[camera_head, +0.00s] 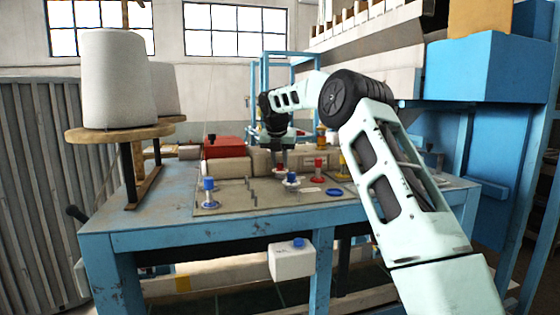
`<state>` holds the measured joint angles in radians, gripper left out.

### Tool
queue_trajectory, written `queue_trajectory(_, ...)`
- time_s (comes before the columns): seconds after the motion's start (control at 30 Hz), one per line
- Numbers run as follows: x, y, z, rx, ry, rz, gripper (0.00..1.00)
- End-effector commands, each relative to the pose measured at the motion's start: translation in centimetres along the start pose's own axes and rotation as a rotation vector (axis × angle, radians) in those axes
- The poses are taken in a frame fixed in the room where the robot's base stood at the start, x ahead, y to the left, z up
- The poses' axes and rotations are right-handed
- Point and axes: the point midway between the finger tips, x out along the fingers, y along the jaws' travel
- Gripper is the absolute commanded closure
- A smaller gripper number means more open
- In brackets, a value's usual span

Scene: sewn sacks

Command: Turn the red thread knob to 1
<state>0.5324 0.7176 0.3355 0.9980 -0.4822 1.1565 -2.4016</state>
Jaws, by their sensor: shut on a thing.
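My gripper (279,164) points down over the back middle of the panel on the blue table. It is shut on a small red knob (280,172), of which only a little shows below the fingers. The number marks and the pointer of this knob are too small to read. A second red knob-like piece (319,166) stands on a post just to the right, apart from the gripper. A blue-topped white knob (291,180) stands in front of the gripper, close to it.
A blue-topped post (209,190) stands at the panel's left, and a flat blue ring (333,192) lies at its right. A yellow piece (343,165) is partly behind my arm. A red block (225,147) and large white spools (118,80) are on the left.

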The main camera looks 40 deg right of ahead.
Motion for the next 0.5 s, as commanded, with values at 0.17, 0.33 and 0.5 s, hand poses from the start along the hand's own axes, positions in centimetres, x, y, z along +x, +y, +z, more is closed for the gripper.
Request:
queue_trajectory(0.17, -0.04, 0.27, -0.01, 0.107, -0.002, -0.046, 1.0)
queue_trajectory(0.33, -0.01, 0.39, 0.04, 0.246, -0.002, -0.103, 1.0)
queue_trajectory(0.5, 0.0, 0.55, 0.11, 0.387, -0.004, -0.16, 1.0)
